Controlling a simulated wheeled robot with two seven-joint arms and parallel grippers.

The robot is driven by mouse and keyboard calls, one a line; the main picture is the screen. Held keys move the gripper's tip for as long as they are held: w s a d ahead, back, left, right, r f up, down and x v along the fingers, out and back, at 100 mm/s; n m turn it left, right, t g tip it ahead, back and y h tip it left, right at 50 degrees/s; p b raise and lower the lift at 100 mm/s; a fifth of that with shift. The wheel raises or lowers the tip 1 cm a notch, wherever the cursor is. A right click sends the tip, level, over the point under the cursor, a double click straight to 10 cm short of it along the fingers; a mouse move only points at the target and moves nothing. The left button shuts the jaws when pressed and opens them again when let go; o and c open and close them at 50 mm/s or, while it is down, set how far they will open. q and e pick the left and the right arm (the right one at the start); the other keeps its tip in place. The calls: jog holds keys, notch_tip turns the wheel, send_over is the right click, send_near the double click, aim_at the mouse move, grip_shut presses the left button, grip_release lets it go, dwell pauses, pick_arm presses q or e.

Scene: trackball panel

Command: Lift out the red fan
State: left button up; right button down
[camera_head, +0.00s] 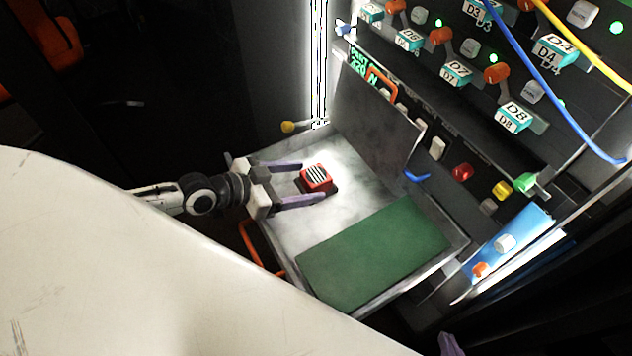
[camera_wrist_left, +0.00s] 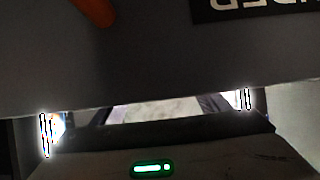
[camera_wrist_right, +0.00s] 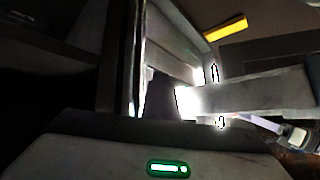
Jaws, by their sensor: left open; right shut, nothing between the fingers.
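The red fan (camera_head: 316,177), a small red block with a white-striped top, lies on the grey metal floor of a pulled-out drawer (camera_head: 285,222). My left gripper (camera_head: 312,181) is open, with its two purple fingers pointing right. The fan is by the fingertips, roughly in the gap between them; I cannot tell whether they touch it or how high they are above the floor. I cannot make out the fan in either wrist view. Only a purple tip of my right gripper (camera_head: 450,345) shows at the bottom edge of the head view; it is shut and empty.
A green mat (camera_head: 375,252) covers the drawer's near right part. An upright grey plate (camera_head: 375,118) stands at its back. Orange handles (camera_head: 262,247) are on its side. A panel with knobs, labelled teal blocks (camera_head: 457,73) and blue and yellow cables (camera_head: 548,75) rises behind.

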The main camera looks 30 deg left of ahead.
aim_at(313, 176)
pick_arm(q)
jog(key=x, duration=0.3)
jog(key=b+x, duration=0.1)
jog(key=shift+w+r, duration=0.15)
jog(key=shift+w, duration=0.35)
jog(key=shift+c, duration=0.2)
jog(key=c, duration=1.1)
jog(key=shift+c, duration=0.3)
jog(key=shift+r, duration=0.15)
